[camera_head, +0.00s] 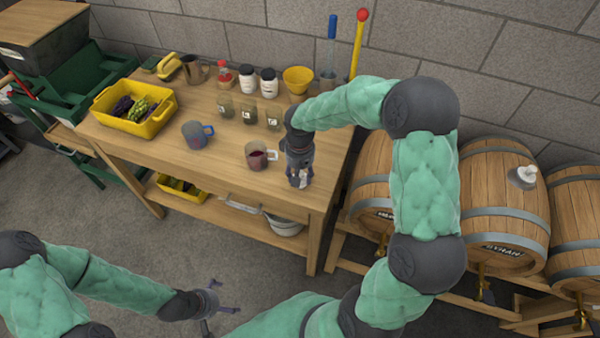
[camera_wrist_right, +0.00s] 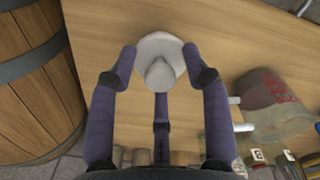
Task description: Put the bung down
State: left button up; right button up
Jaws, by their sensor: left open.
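A white bung (camera_wrist_right: 160,62) with a wide disc and a rounded knob sits between the fingers of my right gripper (camera_wrist_right: 160,65) in the right wrist view. The fingertips meet its rim on both sides. In the head view my right gripper (camera_head: 299,182) points down at the right front corner of the wooden table (camera_head: 225,165). The table top lies behind the bung; I cannot tell whether the bung touches it. My left gripper (camera_head: 217,298) is open and empty, low over the floor in front of the table.
Barrels (camera_head: 492,215) stand to the right, one with a white bung (camera_head: 527,174).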

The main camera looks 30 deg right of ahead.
aim_at(300, 173)
notch_tip(300, 173, up, 12)
jog(key=p, duration=0.3)
jog(key=shift+r+p, duration=0.2)
jog(key=shift+p, duration=0.2)
